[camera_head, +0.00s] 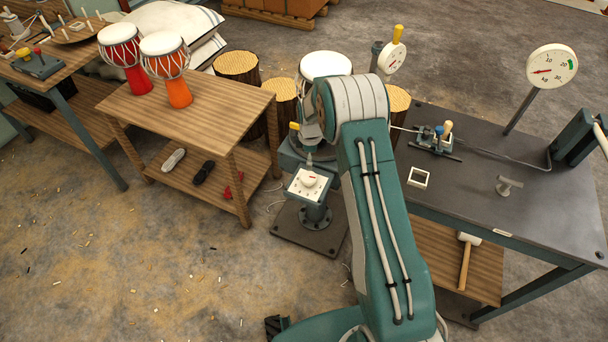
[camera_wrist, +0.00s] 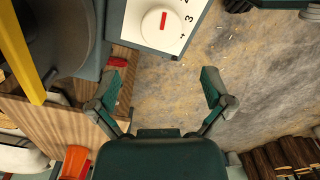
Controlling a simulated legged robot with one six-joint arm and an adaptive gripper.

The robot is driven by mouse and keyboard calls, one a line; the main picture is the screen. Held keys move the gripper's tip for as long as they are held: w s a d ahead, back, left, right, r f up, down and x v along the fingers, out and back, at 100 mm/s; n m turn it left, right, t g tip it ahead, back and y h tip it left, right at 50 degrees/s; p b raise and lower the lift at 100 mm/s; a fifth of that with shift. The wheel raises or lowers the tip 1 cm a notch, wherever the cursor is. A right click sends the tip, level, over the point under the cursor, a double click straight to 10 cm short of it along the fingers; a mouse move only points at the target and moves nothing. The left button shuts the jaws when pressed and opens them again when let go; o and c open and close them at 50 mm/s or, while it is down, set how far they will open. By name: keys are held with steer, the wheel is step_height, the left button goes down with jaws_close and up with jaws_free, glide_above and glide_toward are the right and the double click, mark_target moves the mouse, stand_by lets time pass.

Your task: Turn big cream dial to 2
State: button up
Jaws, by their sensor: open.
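The cream dial (camera_head: 309,180) is a round knob with a red mark, on a white square plate atop a dark pedestal, left of my arm in the head view. In the wrist view the dial (camera_wrist: 161,24) is at the top, with numerals 2, 3 and 4 visible to its right; the plate's upper part is cut off. The red mark lies nearly along the picture's vertical; I cannot tell which number it indicates. My gripper (camera_wrist: 164,86) is open and empty, its fingers apart from the dial. In the head view, I cannot make out the fingertips.
A yellow bar (camera_wrist: 22,50) and grey machinery fill the wrist view's left. In the head view, a wooden table (camera_head: 190,107) with two drums stands left, and a dark workbench (camera_head: 480,190) with a gauge stands right. Floor (camera_head: 150,260) at front left is largely clear.

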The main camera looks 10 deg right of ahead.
mark_target(308, 176)
steer(key=f, duration=0.1)
steer(key=d+f, duration=0.1)
steer(key=f, duration=0.1)
steer(key=shift+s+f, duration=0.1)
steer(key=shift+f, duration=0.1)
steer(key=f, duration=0.2)
steer(key=a+f, duration=0.1)
steer(key=f, duration=0.3)
steer(key=shift+a, duration=0.4)
steer(key=shift+d+f, duration=0.15)
steer(key=shift+d, duration=0.4)
steer(key=shift+a, duration=0.15)
steer(key=c, duration=1)
steer(key=shift+o, duration=0.2)
steer(key=shift+a, duration=0.15)
